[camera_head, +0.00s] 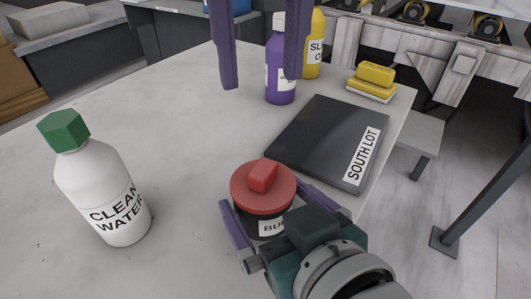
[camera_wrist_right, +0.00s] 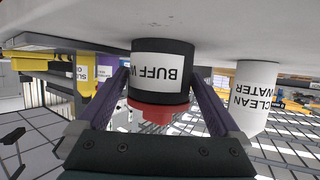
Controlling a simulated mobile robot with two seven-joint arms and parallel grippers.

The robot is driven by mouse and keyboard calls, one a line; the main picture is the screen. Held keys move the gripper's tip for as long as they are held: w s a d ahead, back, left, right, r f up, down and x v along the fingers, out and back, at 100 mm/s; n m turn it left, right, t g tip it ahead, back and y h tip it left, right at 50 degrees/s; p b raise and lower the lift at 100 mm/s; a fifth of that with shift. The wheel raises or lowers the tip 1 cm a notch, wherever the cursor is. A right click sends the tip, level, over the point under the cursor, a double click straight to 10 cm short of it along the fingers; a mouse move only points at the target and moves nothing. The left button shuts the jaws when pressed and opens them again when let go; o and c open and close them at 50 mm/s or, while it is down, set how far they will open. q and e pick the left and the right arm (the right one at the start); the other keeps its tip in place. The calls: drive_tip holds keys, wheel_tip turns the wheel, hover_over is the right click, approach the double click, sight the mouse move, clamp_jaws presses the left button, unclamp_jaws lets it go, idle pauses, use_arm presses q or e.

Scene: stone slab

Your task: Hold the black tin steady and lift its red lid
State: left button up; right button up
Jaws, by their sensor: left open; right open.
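The black tin (camera_head: 247,222) stands upright on the slab with its red lid (camera_head: 250,190) on top, a block-shaped red knob in the lid's middle. The right wrist view shows the tin (camera_wrist_right: 160,88) upside down, labelled "BUFF W", with the lid (camera_wrist_right: 152,112) seated on it. My right gripper (camera_head: 263,193) is open, its purple fingers on either side of the tin; they also flank it in the right wrist view (camera_wrist_right: 159,76). I cannot tell whether they touch it. My left gripper (camera_head: 261,83) is open and empty, above the slab beyond the tin.
A green-capped "CLEAN WATER" bottle (camera_head: 98,190) stands at left. A dark "SOUTH LOT" slab (camera_head: 325,138) lies right of the tin. A purple bottle (camera_head: 281,88), a yellow bottle (camera_head: 316,45) and yellow sponges (camera_head: 374,76) are at the back. The slab's middle left is clear.

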drive_tip(key=shift+w+a+f, duration=0.1)
drive_tip(key=shift+w, duration=0.1)
clamp_jaws()
idle(1.4)
idle(0.8)
